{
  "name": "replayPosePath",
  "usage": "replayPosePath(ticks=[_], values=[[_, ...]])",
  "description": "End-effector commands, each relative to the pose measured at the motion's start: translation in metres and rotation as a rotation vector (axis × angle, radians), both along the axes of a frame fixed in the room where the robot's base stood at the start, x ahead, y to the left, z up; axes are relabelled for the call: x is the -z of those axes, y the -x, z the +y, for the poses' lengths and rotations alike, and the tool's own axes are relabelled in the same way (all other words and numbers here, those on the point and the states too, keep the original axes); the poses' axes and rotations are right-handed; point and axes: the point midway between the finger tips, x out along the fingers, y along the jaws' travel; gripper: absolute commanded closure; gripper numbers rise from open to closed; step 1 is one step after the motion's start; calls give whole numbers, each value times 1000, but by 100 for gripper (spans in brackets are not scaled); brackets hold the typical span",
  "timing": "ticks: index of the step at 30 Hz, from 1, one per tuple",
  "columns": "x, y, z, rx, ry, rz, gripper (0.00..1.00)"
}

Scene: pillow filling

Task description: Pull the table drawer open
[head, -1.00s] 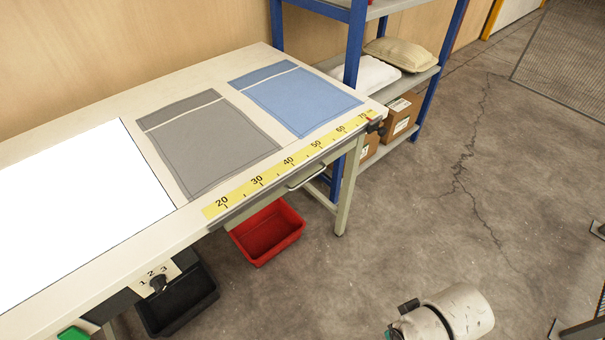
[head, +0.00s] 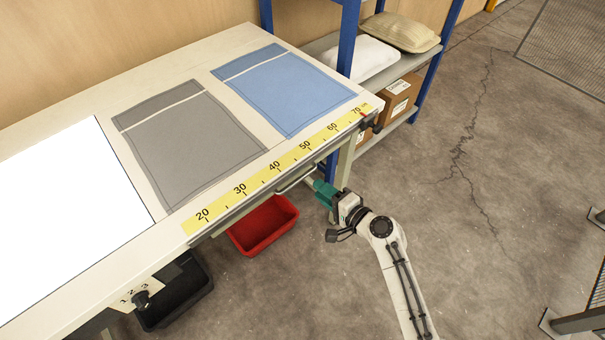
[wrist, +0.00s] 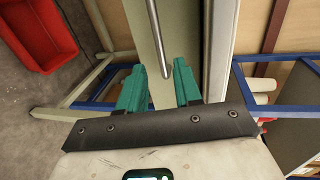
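The table drawer (head: 262,199) is a shallow front under the table's ruler edge, and it looks shut. Its bar handle (head: 296,179) shows in the head view, and as a grey rod (wrist: 157,35) in the wrist view. My gripper (head: 313,183) is beside the right end of the handle, under the table edge. In the wrist view its teal fingers (wrist: 159,67) are open, with the rod's near end lying between them in the picture. I cannot tell whether they touch it. The drawer's inside is hidden.
The table (head: 235,45) carries a grey cover (head: 190,145), a blue cover (head: 290,95) and a yellow ruler (head: 275,167). A red bin (head: 262,225) and a black bin (head: 175,300) are below. A blue-framed shelf (head: 349,40) stands behind.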

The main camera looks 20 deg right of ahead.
Motion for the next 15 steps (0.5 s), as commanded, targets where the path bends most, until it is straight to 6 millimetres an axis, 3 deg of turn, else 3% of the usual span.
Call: replayPosePath(ticks=[9, 15], values=[[11, -55, 19, -5, 2, -1, 66], [16, -75, 25, -5, 3, -1, 66]])
